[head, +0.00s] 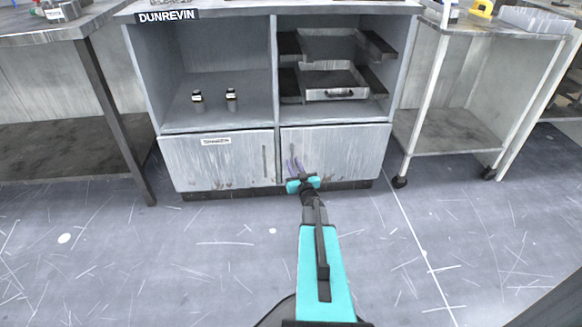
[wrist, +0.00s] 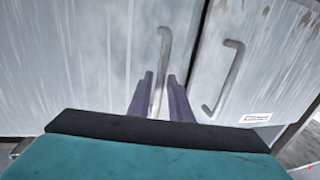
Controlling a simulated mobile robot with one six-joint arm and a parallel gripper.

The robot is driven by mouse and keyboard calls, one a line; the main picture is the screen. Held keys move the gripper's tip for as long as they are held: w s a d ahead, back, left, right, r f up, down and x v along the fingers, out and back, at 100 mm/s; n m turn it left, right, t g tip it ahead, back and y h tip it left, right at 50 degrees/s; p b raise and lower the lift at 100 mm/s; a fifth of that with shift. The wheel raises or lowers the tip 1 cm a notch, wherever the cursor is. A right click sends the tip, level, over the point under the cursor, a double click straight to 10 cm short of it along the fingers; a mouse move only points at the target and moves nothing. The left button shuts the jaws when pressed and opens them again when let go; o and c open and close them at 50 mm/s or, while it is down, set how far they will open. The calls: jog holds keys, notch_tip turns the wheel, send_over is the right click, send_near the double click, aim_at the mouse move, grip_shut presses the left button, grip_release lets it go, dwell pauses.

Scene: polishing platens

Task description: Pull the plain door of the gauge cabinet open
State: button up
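The gauge cabinet (head: 277,70) has two lower doors, both closed. The plain door (head: 345,150) is the right one in the head view and fills the left of the wrist view (wrist: 70,60). Its bar handle (wrist: 163,50) stands near the seam between the doors. The labelled door (head: 215,165) is on the left in the head view and on the right in the wrist view. My gripper (head: 295,167) is at the plain door's handle. In the wrist view its two purple fingers (wrist: 161,90) are apart, with the handle between them; I cannot tell whether they touch it.
Two small dark items (head: 231,99) stand in the open left bay, and a drawer (head: 335,92) sits in the right bay. A wheeled cart (head: 450,130) stands to the right, a bench (head: 60,150) to the left. The floor before the cabinet is clear.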

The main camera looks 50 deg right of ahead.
jog(key=shift+w+d, duration=0.2)
jog(key=shift+w, duration=0.15)
grip_shut()
jog(key=shift+a, duration=0.35)
